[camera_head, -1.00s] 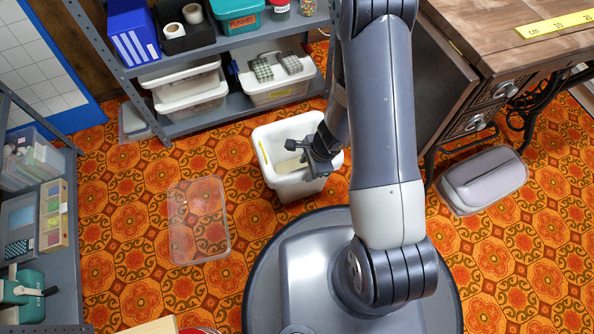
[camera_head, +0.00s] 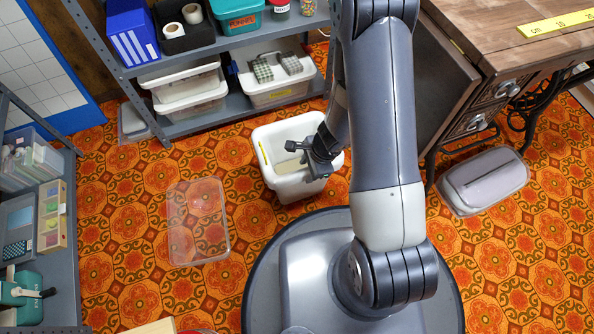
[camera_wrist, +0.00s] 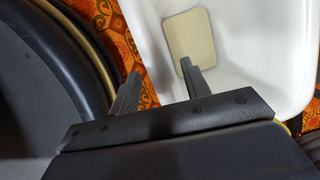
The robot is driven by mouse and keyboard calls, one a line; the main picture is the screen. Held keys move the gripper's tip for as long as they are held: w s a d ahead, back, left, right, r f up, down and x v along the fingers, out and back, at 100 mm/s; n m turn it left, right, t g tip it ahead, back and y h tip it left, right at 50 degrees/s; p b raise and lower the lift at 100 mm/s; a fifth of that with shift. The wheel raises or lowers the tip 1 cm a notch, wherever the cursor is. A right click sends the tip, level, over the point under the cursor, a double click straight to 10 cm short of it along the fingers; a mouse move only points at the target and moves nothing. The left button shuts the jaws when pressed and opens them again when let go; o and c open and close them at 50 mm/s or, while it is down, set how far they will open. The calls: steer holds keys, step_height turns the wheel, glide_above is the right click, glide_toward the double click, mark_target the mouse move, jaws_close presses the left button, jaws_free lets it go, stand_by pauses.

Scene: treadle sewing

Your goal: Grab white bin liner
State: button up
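The white bin liner (camera_head: 283,188) is an open, box-like white tub standing upright on the patterned floor in front of the shelf. It also fills the upper right of the wrist view (camera_wrist: 265,40). A beige rectangular patch shows on its inside bottom. My gripper (camera_head: 303,150) is at the tub's near right part. In the wrist view my gripper (camera_wrist: 159,68) has its two fingers apart, one over the floor outside the tub and one over the inside, with the tub's wall between them. I cannot tell whether either finger touches the wall.
A clear flat lid or tray (camera_head: 198,222) lies on the floor to the left. A grey shelf (camera_head: 235,112) with boxes stands behind the tub. A wooden sewing table (camera_head: 475,50) is at the right, with a grey case (camera_head: 484,181) on the floor.

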jaws_close()
stand_by(0.3)
steer(key=shift+r, duration=0.15)
stand_by(0.3)
